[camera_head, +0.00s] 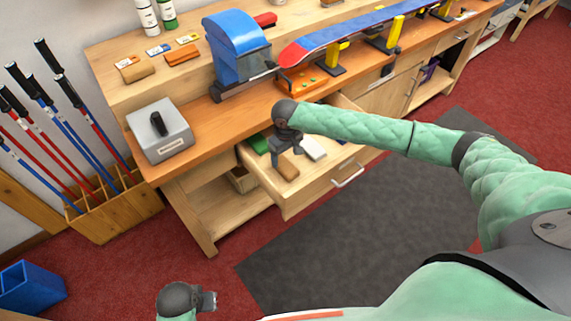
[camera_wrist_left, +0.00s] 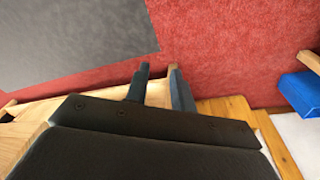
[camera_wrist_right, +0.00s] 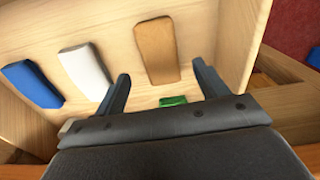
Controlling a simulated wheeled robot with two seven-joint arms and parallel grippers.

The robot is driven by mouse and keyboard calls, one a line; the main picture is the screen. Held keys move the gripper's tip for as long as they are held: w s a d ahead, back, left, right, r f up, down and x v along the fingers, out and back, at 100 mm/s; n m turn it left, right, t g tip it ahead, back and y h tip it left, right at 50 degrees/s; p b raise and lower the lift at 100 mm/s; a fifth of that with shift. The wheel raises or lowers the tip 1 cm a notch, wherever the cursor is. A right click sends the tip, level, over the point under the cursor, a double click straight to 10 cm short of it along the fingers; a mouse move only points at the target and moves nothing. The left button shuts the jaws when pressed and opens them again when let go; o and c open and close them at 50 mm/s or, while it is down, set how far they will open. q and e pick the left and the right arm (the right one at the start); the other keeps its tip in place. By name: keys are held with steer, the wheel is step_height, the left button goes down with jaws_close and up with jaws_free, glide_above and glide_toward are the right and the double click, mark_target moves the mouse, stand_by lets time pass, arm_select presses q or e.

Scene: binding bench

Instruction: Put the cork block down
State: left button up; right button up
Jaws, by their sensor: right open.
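The cork block (camera_head: 287,168) is a tan-brown slab lying flat on the bottom of the open drawer (camera_head: 262,180). In the right wrist view the cork block (camera_wrist_right: 157,50) lies beyond the fingertips, apart from both fingers. My right gripper (camera_head: 287,156) is over the drawer, its fingers pointing down; in its wrist view the right gripper (camera_wrist_right: 161,72) is open with nothing between the fingers. My left gripper (camera_head: 209,300) is low at the bottom of the head view, away from the bench. Its wrist view shows the left gripper (camera_wrist_left: 158,68) empty, with a narrow gap between the fingers.
The drawer also holds a white block (camera_head: 313,148), a blue block (camera_wrist_right: 32,84) and a green piece (camera_wrist_right: 173,101). A grey box (camera_head: 160,131), a blue machine (camera_head: 236,50) and a snowboard (camera_head: 350,30) are on the bench. A pole rack (camera_head: 115,213) stands at left.

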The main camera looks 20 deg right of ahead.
mark_target(286, 165)
arm_select(q)
steer(key=r, duration=0.3)
steer(key=s+r, duration=0.1)
steer(key=shift+a+r+b, duration=0.15)
steer(key=shift+r+b, duration=0.25)
arm_select(e)
step_height(286, 165, up, 6)
steer(key=shift+f, duration=0.2)
steer(key=shift+d, duration=0.15)
